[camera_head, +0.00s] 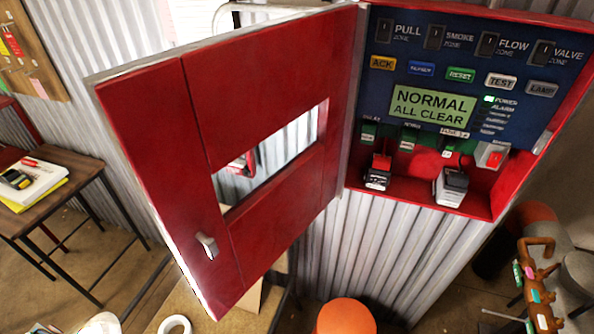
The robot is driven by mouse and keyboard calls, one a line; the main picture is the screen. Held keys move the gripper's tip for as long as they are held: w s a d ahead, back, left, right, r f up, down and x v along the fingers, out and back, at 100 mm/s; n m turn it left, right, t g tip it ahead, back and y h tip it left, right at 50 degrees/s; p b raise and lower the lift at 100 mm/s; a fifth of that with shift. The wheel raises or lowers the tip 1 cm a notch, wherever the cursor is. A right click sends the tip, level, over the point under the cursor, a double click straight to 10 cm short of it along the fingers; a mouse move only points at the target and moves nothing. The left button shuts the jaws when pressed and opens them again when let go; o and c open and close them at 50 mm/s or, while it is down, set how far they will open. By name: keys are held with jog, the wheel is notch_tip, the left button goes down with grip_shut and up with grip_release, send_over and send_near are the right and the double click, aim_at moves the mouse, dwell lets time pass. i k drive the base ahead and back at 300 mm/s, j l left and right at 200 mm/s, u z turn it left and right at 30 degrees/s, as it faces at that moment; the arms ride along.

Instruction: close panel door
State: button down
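The red panel door (275,85) stands wide open, swung out to the left of the red panel box (420,199). Its hinge edge runs along the box's left side. The door has a rectangular window opening and a small silver handle (206,246) low near its free edge. The box interior shows a blue control board with a green display (431,106) reading "NORMAL ALL CLEAR". I cannot make out my gripper in this view. A small dark and red shape shows through the window, but I cannot tell what it is.
An orange rounded object (345,316) is below the door. A brown rack (538,290) stands at the lower right. Corrugated metal wall lies behind the panel.

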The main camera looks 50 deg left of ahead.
aim_at(174, 118)
jog(key=k+j+u, duration=0.15)
jog(key=k, duration=0.45)
jog(key=k+j+u, duration=0.15)
jog(key=k, duration=0.5)
jog(key=k+j+u, duration=0.1)
jog(key=j, duration=0.25)
jog(key=k+j, duration=0.25)
jog(key=j, duration=0.15)
jog(key=k+j+u, duration=0.15)
jog(key=j, duration=0.2)
jog(key=k+j+u, duration=0.1)
jog(key=j, duration=0.3)
jog(key=k, duration=0.1)
